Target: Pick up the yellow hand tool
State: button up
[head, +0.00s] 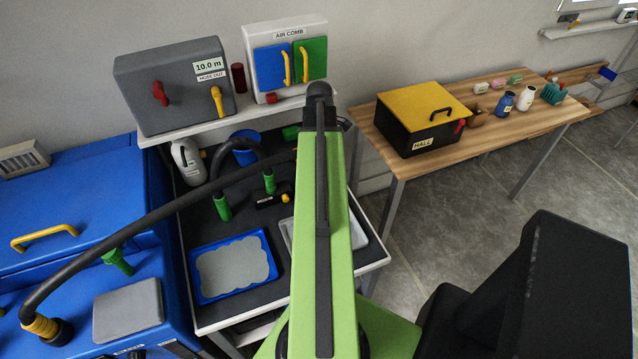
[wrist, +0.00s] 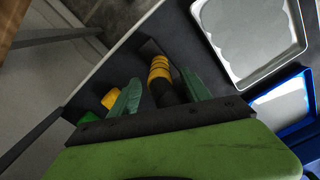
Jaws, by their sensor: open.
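A yellow hand tool (wrist: 159,68) with dark bands and a black lower part shows in the wrist view. My gripper (wrist: 160,80) is open, its two green fingers on either side of the tool. I cannot tell whether either finger touches it. The tool's lower end is hidden behind the gripper's dark front edge. In the head view my green arm covers the gripper and most of that part of the table, and I cannot make out the tool there.
A smaller yellow piece (wrist: 111,98) and a green piece (wrist: 88,117) lie left of the fingers. The dark worktop bears a white tray (wrist: 229,78) and a blue tray (head: 202,296). A black hose (head: 138,220) arches over its left side. Another table (head: 488,106) stands at right.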

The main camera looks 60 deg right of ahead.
jog(key=shift+f, duration=0.8)
jog(key=shift+r, duration=0.2)
jog(key=shift+s, duration=0.1)
grip_shut()
dwell(0.4)
